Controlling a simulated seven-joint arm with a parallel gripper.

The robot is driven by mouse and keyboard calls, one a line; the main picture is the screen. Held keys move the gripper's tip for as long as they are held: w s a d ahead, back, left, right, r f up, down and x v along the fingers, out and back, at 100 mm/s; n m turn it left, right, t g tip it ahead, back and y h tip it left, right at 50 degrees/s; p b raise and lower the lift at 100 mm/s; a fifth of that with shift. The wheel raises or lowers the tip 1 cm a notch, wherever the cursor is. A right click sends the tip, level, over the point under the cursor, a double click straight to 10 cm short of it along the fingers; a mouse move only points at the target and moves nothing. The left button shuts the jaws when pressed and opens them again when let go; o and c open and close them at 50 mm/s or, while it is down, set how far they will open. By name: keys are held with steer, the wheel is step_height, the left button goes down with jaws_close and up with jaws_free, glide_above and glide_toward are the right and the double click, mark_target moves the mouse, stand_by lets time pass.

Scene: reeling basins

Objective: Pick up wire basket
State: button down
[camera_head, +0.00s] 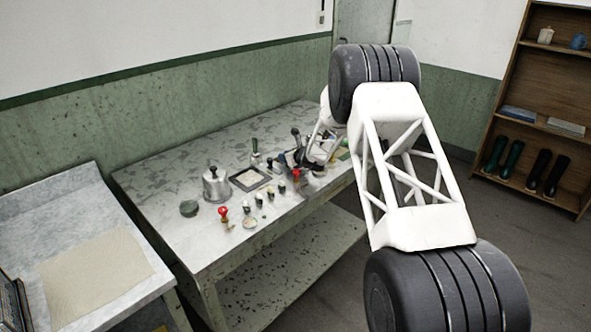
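I cannot make out a wire basket for certain in the head camera view. My arm reaches from the right over the speckled metal table (150,185). My gripper (300,158) is a small dark shape low over the table's right half, among small objects. Its fingers are too small and crowded to tell whether they are open or shut, or whether they hold anything. My white arm link and dark joints cover part of the table's right end.
On the table stand a lidded metal pot (216,184), a dark square tray (250,179), a red-topped stamp-like tool (224,215), a dark green round item (189,208) and several small pieces. A counter with a beige cloth (95,275) is left. Shelves (545,85) with boots stand right.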

steer(key=shift+r, duration=0.1)
stand_by(0.3)
step_height(320, 180, up, 12)
steer(key=s+d, duration=1.2)
steer(key=shift+s+d, duration=0.35)
steer(key=shift+s, duration=0.05)
stand_by(0.4)
